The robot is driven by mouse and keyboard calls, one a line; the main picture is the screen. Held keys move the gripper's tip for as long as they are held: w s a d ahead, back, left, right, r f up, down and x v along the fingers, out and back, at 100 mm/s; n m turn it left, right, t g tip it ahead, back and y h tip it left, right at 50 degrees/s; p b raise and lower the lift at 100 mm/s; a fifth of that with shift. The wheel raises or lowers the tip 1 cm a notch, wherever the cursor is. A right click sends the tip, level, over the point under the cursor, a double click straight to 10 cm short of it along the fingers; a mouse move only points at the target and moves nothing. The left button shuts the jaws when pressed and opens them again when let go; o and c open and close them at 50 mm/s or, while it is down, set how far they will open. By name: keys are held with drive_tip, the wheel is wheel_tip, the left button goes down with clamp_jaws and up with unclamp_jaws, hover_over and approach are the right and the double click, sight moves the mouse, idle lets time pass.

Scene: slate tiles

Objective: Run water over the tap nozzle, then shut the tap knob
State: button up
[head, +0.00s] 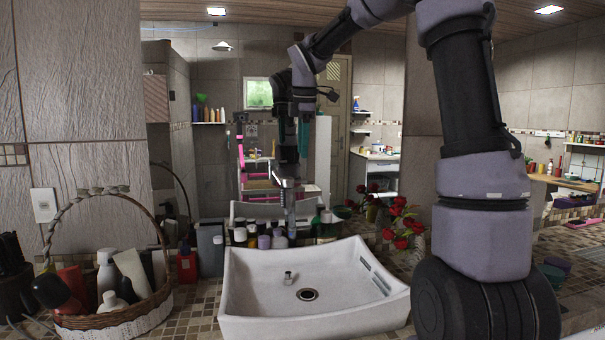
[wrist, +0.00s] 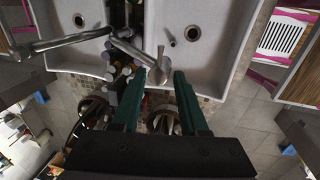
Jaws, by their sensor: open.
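I see no running water.
Several bottles (head: 264,241) stand behind the sink. A wicker basket (head: 150,318) with bottles is at the left. Red flowers (head: 402,243) stand at the right, near my arm. A mirror behind the sink seems to repeat the sink and tap. The basin is mostly clear.

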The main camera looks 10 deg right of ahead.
sight(302, 181)
drive_tip(key=f, duration=0.2)
drive_tip(key=w+f, duration=0.1)
drive_tip(key=f, duration=0.4)
drive_tip(key=shift+w+f, duration=0.3)
drive_tip(key=shift+f, duration=0.1)
drive_tip(key=shift+c, duration=0.2)
clamp_jaws()
